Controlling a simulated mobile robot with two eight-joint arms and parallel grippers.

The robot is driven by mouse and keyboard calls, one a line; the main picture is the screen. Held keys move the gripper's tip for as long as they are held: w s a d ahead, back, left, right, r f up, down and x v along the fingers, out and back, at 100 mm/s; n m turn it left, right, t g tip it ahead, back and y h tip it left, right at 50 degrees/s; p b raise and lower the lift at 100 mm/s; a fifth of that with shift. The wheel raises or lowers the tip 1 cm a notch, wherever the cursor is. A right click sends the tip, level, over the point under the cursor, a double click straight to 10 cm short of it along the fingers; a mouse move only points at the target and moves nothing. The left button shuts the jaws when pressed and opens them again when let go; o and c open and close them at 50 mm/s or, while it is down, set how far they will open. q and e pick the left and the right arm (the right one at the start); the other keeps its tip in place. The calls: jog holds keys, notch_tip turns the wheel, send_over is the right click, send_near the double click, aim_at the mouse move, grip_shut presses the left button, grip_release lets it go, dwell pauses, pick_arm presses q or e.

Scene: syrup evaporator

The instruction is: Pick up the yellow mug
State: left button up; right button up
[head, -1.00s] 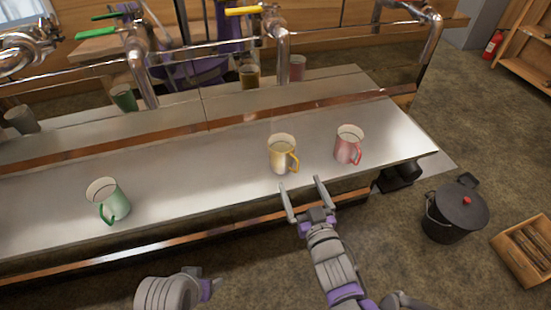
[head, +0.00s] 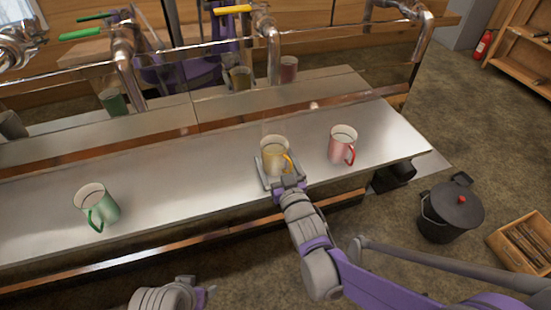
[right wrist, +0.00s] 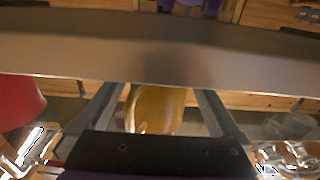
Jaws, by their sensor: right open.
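The yellow mug (head: 274,158) stands upright on the steel counter, its handle toward the right. My right gripper (head: 272,167) is open, with its fingers on either side of the mug's lower part. In the right wrist view the yellow mug (right wrist: 160,108) is between the two open fingers (right wrist: 160,98), with visible gaps at both sides. My left gripper (head: 203,294) is low at the bottom edge of the head view, away from the counter; its jaws are too small to judge.
A red mug (head: 342,145) stands to the right of the yellow one, and a green mug (head: 97,206) far to the left. Taps hang over the back of the counter (head: 180,185), before a reflecting panel. A black pot (head: 450,212) and wooden crate (head: 523,245) are on the floor.

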jog(key=shift+w+a, duration=0.1)
jog(key=shift+w, duration=0.25)
jog(key=shift+s, duration=0.1)
grip_shut()
jog(key=shift+r, duration=0.15)
